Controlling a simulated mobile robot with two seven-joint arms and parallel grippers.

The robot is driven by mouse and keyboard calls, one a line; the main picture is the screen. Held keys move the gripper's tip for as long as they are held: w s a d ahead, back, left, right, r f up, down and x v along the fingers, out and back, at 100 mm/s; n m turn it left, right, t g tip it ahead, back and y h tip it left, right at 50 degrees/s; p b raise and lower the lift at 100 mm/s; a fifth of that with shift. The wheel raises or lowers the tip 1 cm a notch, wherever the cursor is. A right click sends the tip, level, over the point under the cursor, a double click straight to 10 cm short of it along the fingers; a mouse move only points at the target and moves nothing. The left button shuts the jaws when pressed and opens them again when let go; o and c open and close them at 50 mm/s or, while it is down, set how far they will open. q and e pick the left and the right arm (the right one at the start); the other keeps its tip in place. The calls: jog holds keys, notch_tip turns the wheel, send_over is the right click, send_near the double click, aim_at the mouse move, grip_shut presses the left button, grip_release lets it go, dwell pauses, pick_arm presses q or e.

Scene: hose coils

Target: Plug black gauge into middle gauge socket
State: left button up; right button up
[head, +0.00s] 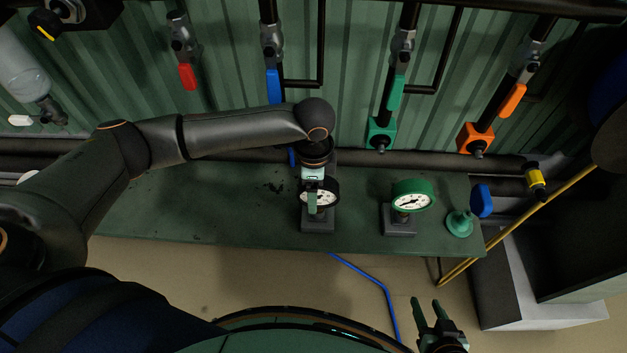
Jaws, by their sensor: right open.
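The black gauge (331,193), with a white dial, is on a grey stand (318,224) on the green bench. My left gripper (313,205) is right at the gauge and hides part of its dial. Whether its fingers are closed on the gauge cannot be told. My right gripper (430,311) is open and empty, low in the view, in front of the bench. On the wall pipes, a green block (380,134) and an orange block (476,139) show. My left arm hides the area below the blue-handled valve (272,86). Which fitting is the middle gauge socket is unclear.
A green gauge (411,195) is on its own stand (399,225) to the right. A green funnel-like piece (459,223) and a blue item (482,200) are at the bench's right end. The left part of the bench (190,205) is clear.

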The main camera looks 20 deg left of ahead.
pick_arm(q)
grip_shut()
dwell(0.7)
jog(key=c, duration=0.7)
grip_release()
grip_shut()
jog(key=shift+r+p, duration=0.4)
jog(key=shift+p, duration=0.25)
jog(key=shift+r+p, duration=1.45)
jog(key=shift+p, duration=0.75)
